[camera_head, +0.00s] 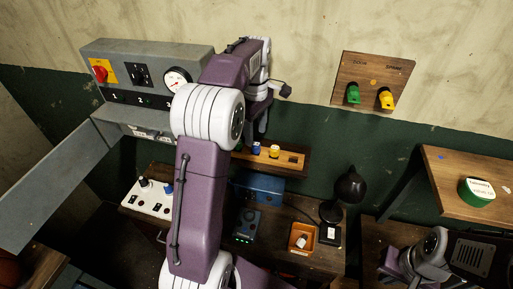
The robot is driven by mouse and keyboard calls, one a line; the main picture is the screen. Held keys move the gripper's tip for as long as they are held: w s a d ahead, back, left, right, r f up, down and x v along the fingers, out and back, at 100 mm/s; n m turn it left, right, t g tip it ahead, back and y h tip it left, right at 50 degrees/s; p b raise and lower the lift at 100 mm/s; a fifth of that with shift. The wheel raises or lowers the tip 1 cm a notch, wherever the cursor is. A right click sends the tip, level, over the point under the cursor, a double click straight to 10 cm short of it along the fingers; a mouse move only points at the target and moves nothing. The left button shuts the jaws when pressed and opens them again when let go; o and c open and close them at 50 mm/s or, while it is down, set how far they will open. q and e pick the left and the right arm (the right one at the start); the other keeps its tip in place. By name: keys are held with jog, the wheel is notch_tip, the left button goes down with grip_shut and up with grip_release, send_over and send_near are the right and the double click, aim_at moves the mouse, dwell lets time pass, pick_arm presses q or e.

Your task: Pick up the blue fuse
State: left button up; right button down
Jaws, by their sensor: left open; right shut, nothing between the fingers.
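The blue fuse (256,148) is small and stands at the wooden wall shelf (291,161) in the middle of the view, left of a yellow fuse (274,151). My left gripper (256,133) is open, with its dark fingers pointing down just above and beside the blue fuse. I cannot tell whether they touch it. My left arm hides the shelf's left part. My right gripper (410,264) is low at the right, far from the fuse. It is shut and holds nothing; its fingertips are hard to make out.
A grey control box (140,57) with a red switch and gauge is on the wall at the left. A wooden panel (373,75) with green and yellow plugs hangs at right. Below are a black lamp (350,184), a blue box (260,186) and an orange tray (293,246).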

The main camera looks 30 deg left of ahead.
aim_at(256, 143)
pick_arm(q)
notch_tip(256, 143, down, 5)
jog(key=shift+r+p, duration=0.15)
jog(key=shift+p, duration=0.25)
jog(key=shift+w+f, duration=0.2)
jog(key=shift+w, duration=0.05)
jog(key=shift+s+r, duration=0.15)
jog(key=shift+s, duration=0.05)
grip_shut()
jog(key=shift+w, duration=0.1)
